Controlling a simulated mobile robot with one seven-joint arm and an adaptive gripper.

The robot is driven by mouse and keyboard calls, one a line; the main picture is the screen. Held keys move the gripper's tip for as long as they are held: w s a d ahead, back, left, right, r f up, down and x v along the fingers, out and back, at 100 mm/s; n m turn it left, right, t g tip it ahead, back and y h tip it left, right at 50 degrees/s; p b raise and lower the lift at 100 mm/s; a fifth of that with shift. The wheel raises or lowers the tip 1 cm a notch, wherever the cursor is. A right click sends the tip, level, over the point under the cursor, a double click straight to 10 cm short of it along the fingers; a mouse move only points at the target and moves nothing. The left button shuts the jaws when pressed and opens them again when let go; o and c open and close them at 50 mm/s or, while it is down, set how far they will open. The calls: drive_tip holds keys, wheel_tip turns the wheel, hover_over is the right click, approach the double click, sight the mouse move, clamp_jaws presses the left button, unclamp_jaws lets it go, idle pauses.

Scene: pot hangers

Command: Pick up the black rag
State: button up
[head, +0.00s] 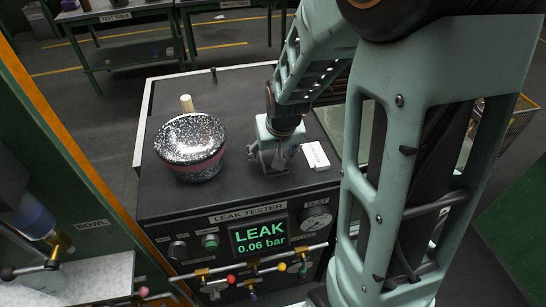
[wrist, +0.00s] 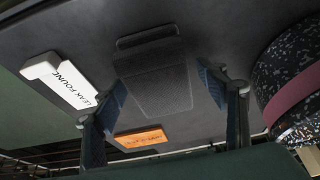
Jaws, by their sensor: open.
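The black rag (wrist: 152,75) shows in the wrist view as a dark, flat, folded cloth lying on the dark bench top. It is hard to tell from the surface around it. In the head view my gripper (head: 275,160) points down low over the leak tester's top (head: 240,95). The rag cannot be made out in the head view. I cannot tell the exact gap between fingertips and cloth.
A speckled pot with a pink band (head: 190,147) stands left of my gripper; it is close to one finger in the wrist view (wrist: 290,90). A white "LEAK FOUND" tag (wrist: 68,82) and an orange tag (wrist: 140,138) lie nearby. The tester's display (head: 260,236) reads LEAK.

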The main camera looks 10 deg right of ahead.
drive_tip(key=c, duration=1.2)
drive_tip(key=shift+r, duration=0.15)
drive_tip(key=shift+c, duration=0.2)
